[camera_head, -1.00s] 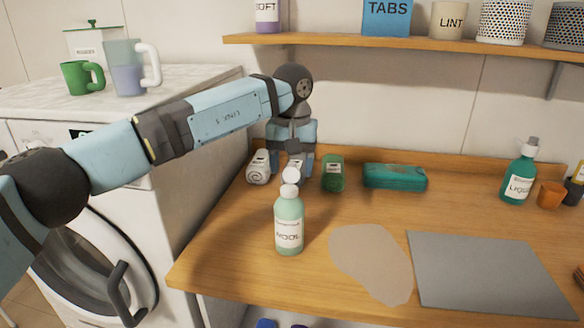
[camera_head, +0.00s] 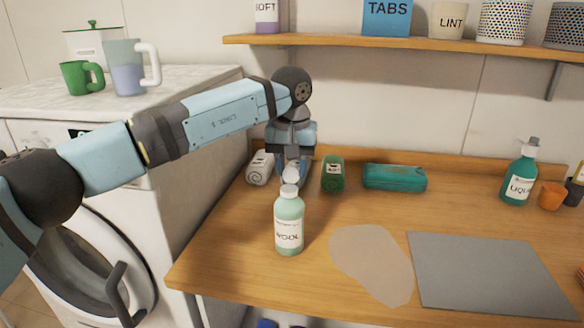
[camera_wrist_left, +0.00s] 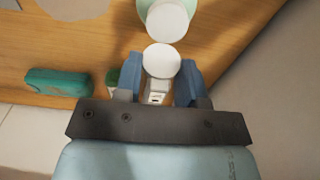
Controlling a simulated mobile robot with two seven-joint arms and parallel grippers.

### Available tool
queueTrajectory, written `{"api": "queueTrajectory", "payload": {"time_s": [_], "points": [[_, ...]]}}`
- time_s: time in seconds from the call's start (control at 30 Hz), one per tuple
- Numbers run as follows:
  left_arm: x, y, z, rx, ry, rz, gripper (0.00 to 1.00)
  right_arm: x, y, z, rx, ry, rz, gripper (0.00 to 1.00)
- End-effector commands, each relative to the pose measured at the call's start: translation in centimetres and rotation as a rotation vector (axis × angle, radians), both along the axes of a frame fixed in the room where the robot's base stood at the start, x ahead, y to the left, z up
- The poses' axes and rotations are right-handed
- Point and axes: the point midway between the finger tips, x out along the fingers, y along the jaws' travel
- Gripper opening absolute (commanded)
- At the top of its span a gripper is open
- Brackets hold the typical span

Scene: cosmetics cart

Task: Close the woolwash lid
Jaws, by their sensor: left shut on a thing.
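The woolwash bottle (camera_head: 288,225) is pale green and stands upright near the counter's left front. Its white neck top (camera_head: 288,191) faces up. The round white lid (camera_head: 292,173) is open behind the neck, and in the left wrist view the lid disc (camera_wrist_left: 161,60) lies beside the bottle's white top (camera_wrist_left: 167,22). My left gripper (camera_head: 292,178) is behind the bottle, pointing down. Its blue fingers (camera_wrist_left: 160,78) flank the lid and are shut on it. The fingertips are partly hidden by the lid and bottle in the head view. My right gripper is not in view.
Behind my left gripper are a white rolled item (camera_head: 259,168) and a green container (camera_head: 332,174). A teal case (camera_head: 394,178) lies right of them. A beige patch (camera_head: 371,262) and a grey mat (camera_head: 490,275) are on the right. A shelf (camera_head: 420,45) hangs above.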

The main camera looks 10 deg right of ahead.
Motion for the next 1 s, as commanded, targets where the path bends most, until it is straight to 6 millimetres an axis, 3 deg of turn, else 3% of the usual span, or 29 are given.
{"api": "queueTrajectory", "payload": {"time_s": [0.23, 0.67, 0.8, 1.0], "points": [[-0.5, 0.2, -0.2, -0.042, -0.15, -0.003, 0.13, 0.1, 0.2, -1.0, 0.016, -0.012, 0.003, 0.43], [-1.6, 0.5, -0.1, -0.129, -0.436, -0.003, 0.13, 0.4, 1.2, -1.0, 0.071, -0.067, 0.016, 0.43], [-1.8, 0.5, 0.0, -0.147, -0.496, -0.002, 0.13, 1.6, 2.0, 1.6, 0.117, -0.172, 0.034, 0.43], [-2.0, 0.6, 0.1, -0.16, -0.541, -0.002, 0.13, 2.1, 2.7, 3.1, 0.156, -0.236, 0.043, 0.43]]}}
